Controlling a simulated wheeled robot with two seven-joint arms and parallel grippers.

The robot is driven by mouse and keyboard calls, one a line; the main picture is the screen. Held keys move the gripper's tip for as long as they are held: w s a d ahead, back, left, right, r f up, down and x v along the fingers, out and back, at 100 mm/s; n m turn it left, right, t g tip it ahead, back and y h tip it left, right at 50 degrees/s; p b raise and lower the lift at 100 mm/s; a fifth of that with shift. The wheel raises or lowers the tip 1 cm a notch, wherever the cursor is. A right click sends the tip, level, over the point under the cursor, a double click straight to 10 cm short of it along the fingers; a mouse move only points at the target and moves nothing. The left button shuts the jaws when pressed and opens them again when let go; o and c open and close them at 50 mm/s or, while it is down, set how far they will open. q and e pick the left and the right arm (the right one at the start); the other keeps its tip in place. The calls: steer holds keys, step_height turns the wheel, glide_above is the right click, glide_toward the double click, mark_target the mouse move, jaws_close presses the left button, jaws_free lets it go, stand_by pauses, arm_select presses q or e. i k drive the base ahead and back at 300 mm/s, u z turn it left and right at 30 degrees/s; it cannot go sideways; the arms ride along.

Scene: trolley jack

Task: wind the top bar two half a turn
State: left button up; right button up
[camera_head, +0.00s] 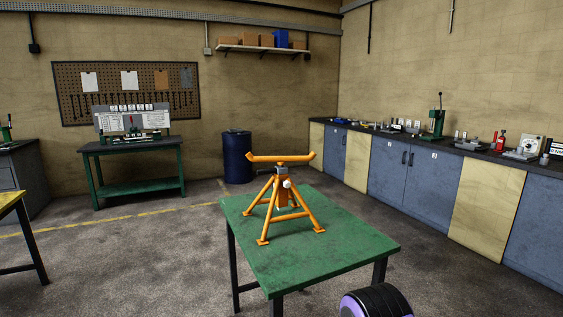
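An orange stand (284,208) with splayed legs stands upright on a green table (335,250). Its orange top bar (280,158) lies roughly level across the top, running left to right, with upturned ends. A grey collar (281,170) sits under the bar, and a small pale round knob (287,184) shows on the front of the post. Neither of my grippers is in view, and nothing touches the stand or the bar.
A blue drum (237,157) stands behind. A green workbench (138,150) is at the back left, and cabinets with a dark counter (430,140) line the right wall. The table top around the stand is clear.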

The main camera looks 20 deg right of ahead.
mark_target(280, 160)
steer(key=z, duration=0.5)
steer(key=k, duration=1.1)
steer(key=u, duration=0.15)
steer(key=i, duration=0.75)
steer(key=u, duration=0.45)
steer(key=i, duration=0.8)
steer(key=z, duration=1)
steer(key=i, duration=0.55)
steer(key=z, duration=0.6)
